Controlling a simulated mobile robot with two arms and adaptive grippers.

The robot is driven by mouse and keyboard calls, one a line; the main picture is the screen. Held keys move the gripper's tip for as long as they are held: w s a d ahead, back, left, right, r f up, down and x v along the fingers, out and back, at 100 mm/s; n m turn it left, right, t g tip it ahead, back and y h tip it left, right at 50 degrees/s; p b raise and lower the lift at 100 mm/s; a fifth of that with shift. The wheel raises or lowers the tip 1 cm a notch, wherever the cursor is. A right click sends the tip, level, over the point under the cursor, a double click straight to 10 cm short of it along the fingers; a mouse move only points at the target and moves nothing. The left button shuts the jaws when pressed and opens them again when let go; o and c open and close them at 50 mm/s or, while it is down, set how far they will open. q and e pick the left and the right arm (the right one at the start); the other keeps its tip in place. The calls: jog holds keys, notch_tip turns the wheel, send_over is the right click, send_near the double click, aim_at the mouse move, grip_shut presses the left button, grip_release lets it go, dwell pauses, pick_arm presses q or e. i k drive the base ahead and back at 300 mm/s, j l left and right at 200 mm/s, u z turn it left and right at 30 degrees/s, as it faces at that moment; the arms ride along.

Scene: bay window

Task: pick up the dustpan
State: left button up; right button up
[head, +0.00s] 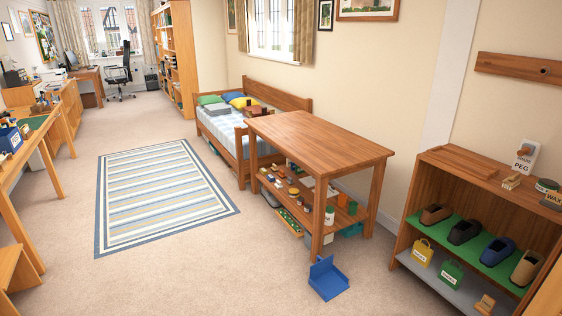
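A blue dustpan (328,279) lies on the carpet beside the near leg of the wooden table. A raised upright part stands at its back, next to the table leg. Nothing covers it from this side. Neither of my grippers shows in the head view.
The wooden table (318,142) has a lower shelf with several small items. A shoe rack (470,180) stands against the right wall. A striped rug (160,194) lies at left centre, and a bed (226,134) is behind the table. The carpet left of the dustpan is clear.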

aim_at(325, 279)
jog(key=i+j, duration=0.1)
jog(key=i, duration=0.65)
jog(key=i+j+z, duration=0.1)
jog(key=i, duration=0.65)
